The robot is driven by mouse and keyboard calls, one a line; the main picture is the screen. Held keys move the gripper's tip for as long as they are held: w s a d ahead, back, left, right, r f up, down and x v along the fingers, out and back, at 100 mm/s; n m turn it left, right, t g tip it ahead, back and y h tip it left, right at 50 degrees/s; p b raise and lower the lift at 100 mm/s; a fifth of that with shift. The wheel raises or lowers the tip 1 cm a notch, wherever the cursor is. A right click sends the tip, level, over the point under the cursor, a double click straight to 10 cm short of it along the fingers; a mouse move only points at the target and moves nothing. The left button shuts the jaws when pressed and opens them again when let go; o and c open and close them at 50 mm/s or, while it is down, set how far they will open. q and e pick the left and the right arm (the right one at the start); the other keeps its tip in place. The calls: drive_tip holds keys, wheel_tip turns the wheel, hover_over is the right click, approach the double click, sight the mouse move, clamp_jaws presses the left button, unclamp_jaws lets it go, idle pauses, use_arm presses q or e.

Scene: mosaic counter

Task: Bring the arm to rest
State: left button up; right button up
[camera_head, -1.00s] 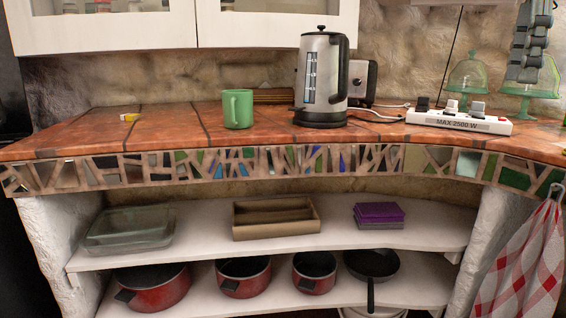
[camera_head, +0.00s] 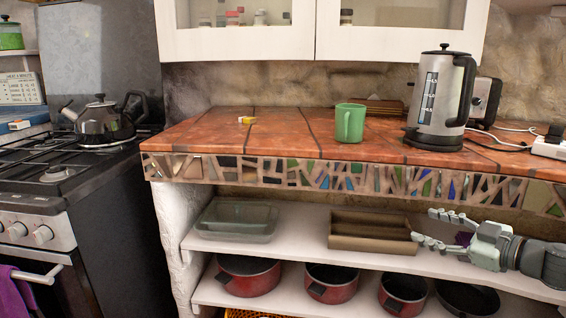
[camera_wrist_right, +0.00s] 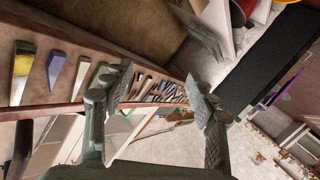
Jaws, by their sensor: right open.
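My right gripper (camera_head: 428,232) is in the head view at the lower right, its arm coming in from the right edge. It is open and its fingers point left, with nothing between them. It is below the counter edge, in front of the shelves, and covers part of a purple item on the upper shelf. In the right wrist view, the two fingers (camera_wrist_right: 163,92) are spread apart, with the mosaic edge and shelf beyond them. My left gripper is not in view.
The mosaic-edged counter (camera_head: 230,138) holds a green mug (camera_head: 350,123) and a kettle (camera_head: 436,100). Shelves below hold a glass dish (camera_head: 237,220), a brown tray (camera_head: 372,232) and red pots (camera_head: 248,274). A stove (camera_head: 60,172) with a dark kettle (camera_head: 100,122) stands at left.

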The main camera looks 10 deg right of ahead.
drive_tip(key=s+a+f+m+g+h+p, duration=0.1)
drive_tip(key=s+f+m+h, duration=0.35)
drive_tip(key=f, duration=0.55)
drive_tip(key=s+f+m+g+h+p, duration=0.1)
drive_tip(key=s+f+m+h, duration=0.3)
drive_tip(key=f, duration=0.7)
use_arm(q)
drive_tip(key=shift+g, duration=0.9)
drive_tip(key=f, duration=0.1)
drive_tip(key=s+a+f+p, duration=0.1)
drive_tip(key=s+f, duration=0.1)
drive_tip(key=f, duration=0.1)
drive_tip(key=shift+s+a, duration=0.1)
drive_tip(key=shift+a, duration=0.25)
use_arm(e)
drive_tip(key=s+a+f+g, duration=0.4)
drive_tip(key=s+a+f, duration=0.2)
drive_tip(key=s, duration=0.4)
drive_tip(key=s+a+f+g, duration=0.5)
drive_tip(key=s+a+f, duration=0.1)
drive_tip(key=s, duration=0.5)
drive_tip(key=shift+a, duration=0.6)
